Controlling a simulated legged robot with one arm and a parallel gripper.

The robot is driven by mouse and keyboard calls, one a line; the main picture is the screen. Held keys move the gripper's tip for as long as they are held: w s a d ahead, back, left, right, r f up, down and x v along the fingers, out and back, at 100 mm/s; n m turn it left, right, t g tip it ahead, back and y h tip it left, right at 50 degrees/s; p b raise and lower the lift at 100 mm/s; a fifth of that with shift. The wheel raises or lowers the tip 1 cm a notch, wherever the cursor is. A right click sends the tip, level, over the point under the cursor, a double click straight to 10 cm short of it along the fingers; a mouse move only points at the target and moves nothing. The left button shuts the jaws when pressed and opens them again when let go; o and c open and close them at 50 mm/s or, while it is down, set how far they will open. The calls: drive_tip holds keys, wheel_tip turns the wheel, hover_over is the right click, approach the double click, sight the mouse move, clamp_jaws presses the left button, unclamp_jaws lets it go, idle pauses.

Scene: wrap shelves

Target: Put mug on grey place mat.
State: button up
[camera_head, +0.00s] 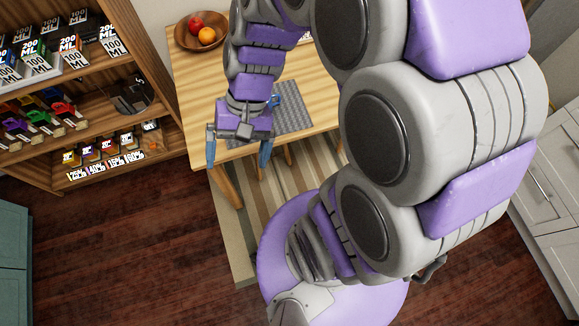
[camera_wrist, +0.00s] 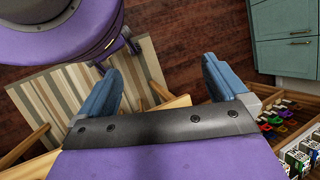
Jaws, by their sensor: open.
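The grey place mat (camera_head: 292,123) lies on the wooden table, partly hidden behind my arm. A small blue thing (camera_head: 275,101), which looks like part of the mug, shows at the mat beside my arm; the rest of it is hidden. My gripper (camera_head: 238,152) hangs by the table's front edge, pointing down, with its two blue fingers wide apart and nothing between them. In the wrist view my gripper (camera_wrist: 162,75) is also open and empty, above the floor and the table's edge. Neither mug nor mat shows clearly there.
The wooden table (camera_head: 205,92) carries a fruit bowl (camera_head: 188,43) at its back left. A shelf unit (camera_head: 100,85) with boxes and small goods stands close on the left. A striped rug (camera_head: 240,215) lies below. White drawers (camera_head: 545,190) stand at the right.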

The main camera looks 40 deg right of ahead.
drive_tip(key=s+d+r+n+h, duration=0.1)
drive_tip(key=s+d+n+h, duration=0.1)
drive_tip(key=s, duration=0.3)
drive_tip(key=s+d+r+n+t+h, duration=0.1)
drive_tip(key=s+d+n+h, duration=0.1)
drive_tip(key=s, duration=0.3)
drive_tip(key=shift+d+r+h, duration=0.35)
drive_tip(key=shift+d+h, duration=0.25)
drive_tip(key=shift+d, duration=0.2)
